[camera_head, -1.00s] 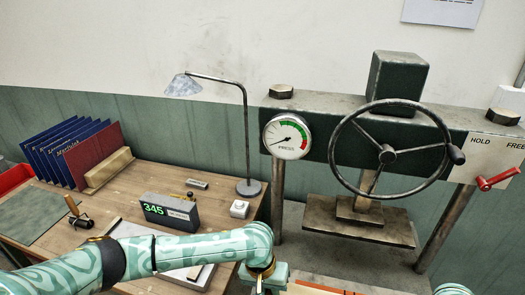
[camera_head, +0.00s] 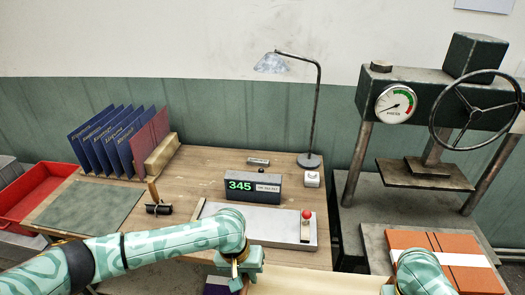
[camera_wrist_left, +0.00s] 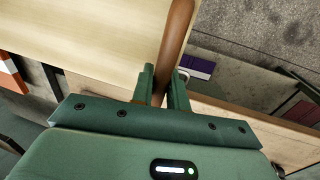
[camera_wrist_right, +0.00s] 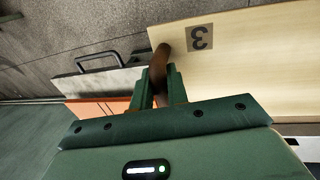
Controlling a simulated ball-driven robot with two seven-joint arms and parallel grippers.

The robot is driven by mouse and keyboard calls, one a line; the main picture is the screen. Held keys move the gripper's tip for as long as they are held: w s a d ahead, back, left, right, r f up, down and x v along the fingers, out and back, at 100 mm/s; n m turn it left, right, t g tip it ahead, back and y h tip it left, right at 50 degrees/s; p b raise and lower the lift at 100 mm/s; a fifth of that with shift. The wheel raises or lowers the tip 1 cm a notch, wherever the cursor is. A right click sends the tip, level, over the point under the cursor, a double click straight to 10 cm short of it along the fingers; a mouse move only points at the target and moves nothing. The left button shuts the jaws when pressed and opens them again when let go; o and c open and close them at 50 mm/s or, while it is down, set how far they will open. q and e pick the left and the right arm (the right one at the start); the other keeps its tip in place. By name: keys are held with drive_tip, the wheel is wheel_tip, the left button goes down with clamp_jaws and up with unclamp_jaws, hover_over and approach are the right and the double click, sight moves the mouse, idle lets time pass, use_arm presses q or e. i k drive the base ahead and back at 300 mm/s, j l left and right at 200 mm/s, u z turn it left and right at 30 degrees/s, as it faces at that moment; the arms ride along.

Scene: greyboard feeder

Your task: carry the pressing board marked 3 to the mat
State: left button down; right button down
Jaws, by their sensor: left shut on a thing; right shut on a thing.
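The pressing board marked 3 (camera_head: 315,284) is a pale wooden board at the bottom edge of the head view, largely cut off. Its dark 3 label (camera_wrist_right: 200,38) shows in the right wrist view. My left gripper (camera_head: 238,282) is shut on a brown handle (camera_wrist_left: 178,32) at one end of the board. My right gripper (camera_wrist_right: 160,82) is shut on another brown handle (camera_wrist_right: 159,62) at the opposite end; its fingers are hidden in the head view. The grey-green mat (camera_head: 85,208) lies bare on the left part of the bench.
The bench (camera_head: 190,190) carries a display reading 345 (camera_head: 252,187), a flat grey device with a red knob (camera_head: 260,218), a roller (camera_head: 158,207), a lamp and several upright books (camera_head: 105,140). A red tray (camera_head: 35,190) is left. The press (camera_head: 430,180) and an orange stack (camera_head: 440,243) are right.

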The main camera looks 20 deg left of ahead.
sight(88, 208)
drive_tip(key=j, duration=2)
drive_tip(key=k+j, duration=0.15)
drive_tip(key=j, duration=1.8)
drive_tip(key=i+j, duration=0.45)
